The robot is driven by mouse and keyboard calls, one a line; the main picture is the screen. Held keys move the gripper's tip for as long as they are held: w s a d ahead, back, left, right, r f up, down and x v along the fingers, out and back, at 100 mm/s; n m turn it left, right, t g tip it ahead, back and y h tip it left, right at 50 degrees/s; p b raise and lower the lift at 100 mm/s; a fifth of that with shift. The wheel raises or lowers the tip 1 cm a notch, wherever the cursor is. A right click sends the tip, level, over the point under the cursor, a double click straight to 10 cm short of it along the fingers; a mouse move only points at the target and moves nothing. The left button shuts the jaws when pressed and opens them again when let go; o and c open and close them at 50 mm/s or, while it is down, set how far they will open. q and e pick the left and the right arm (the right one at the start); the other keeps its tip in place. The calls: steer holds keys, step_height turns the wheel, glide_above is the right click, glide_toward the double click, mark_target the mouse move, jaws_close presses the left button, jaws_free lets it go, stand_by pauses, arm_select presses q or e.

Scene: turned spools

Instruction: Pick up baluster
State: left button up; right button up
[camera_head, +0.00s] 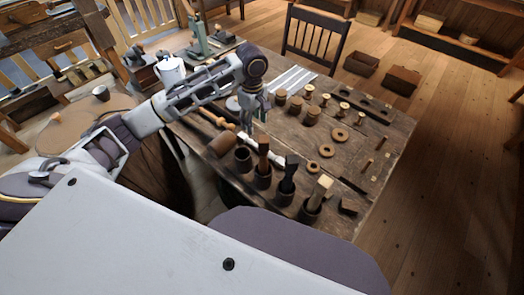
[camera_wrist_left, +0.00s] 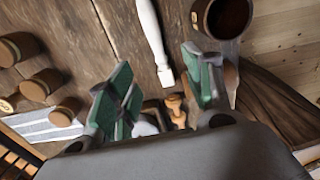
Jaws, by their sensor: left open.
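A white turned baluster (camera_head: 262,148) lies on the wooden workbench. In the left wrist view the baluster (camera_wrist_left: 152,35) runs down from the top edge, its near end (camera_wrist_left: 166,78) showing between my finger pads. My left gripper (camera_head: 247,122) points down over the bench near the baluster's far end. In the wrist view its green-padded fingers (camera_wrist_left: 165,88) are apart, and nothing is clearly held. Whether the pads are level with the baluster cannot be told. A brown turned piece (camera_head: 213,117) lies left of the gripper. My right gripper is not in view.
Dark cups (camera_head: 243,160) holding tools stand along the bench's near side. A white pitcher (camera_head: 171,70) stands behind my left arm. A chair (camera_head: 315,42) stands behind the bench.

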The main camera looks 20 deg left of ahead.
arm_select(q)
glide_above(255, 145)
step_height(255, 145, down, 7)
steer(key=shift+a+b, duration=0.1)
steer(key=shift+b, duration=0.3)
steer(key=shift+f, duration=0.8)
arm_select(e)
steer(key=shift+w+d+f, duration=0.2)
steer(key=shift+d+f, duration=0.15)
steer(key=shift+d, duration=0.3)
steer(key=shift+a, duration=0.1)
